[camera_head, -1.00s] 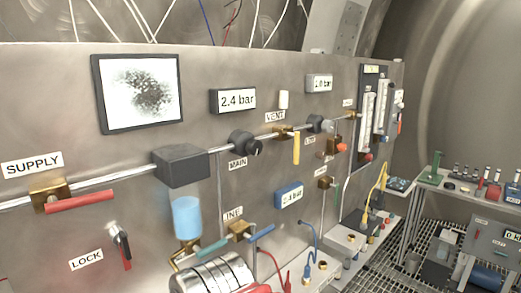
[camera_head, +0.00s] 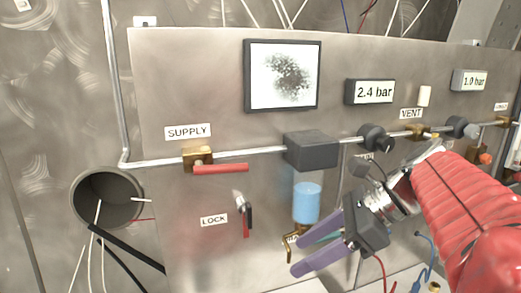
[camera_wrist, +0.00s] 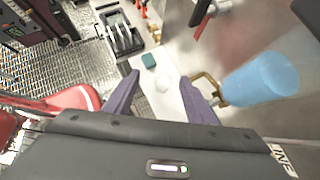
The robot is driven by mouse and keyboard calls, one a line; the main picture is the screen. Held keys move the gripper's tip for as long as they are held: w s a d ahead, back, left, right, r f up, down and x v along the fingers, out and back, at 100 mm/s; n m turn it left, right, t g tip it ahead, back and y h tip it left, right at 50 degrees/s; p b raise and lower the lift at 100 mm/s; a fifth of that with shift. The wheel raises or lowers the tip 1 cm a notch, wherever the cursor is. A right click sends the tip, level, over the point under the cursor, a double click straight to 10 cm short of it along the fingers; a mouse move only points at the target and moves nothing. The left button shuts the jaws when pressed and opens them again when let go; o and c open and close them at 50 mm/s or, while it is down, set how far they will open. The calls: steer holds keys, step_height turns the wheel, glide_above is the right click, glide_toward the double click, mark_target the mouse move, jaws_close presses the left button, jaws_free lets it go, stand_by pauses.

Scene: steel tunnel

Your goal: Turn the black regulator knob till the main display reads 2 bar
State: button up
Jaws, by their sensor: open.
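The black regulator knob (camera_head: 377,137) sits on the pipe below the main display (camera_head: 370,91), which reads 2.4 bar. The MAIN label under the knob is mostly hidden by my arm. My gripper (camera_head: 298,255) has purple fingers spread apart. It is empty and points down and left, below and left of the knob. In the wrist view, the open fingers (camera_wrist: 160,79) face the lower ledge and floor, beside the blue cylinder. The knob does not show in that view.
A dark block (camera_head: 312,150) and a blue bowl (camera_head: 307,202) are left of the knob. The red SUPPLY lever (camera_head: 220,168) and LOCK key (camera_head: 243,213) are further left. A second knob (camera_head: 461,127) and a 1.0 bar display (camera_head: 469,80) are at right.

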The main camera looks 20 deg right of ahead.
steer(key=d+r+m+t, duration=0.7)
steer(key=d, duration=0.4)
steer(key=m+t+h, duration=0.6)
steer(key=h, duration=0.2)
glide_toward(389, 146)
steer(key=s, duration=0.5)
steer(key=shift+s+d, duration=0.15)
steer(key=shift+s, duration=0.25)
steer(key=shift+w, duration=0.1)
steer(key=shift+w, duration=6.8)
steer(key=shift+c, duration=0.6)
steer(key=c, duration=0.9)
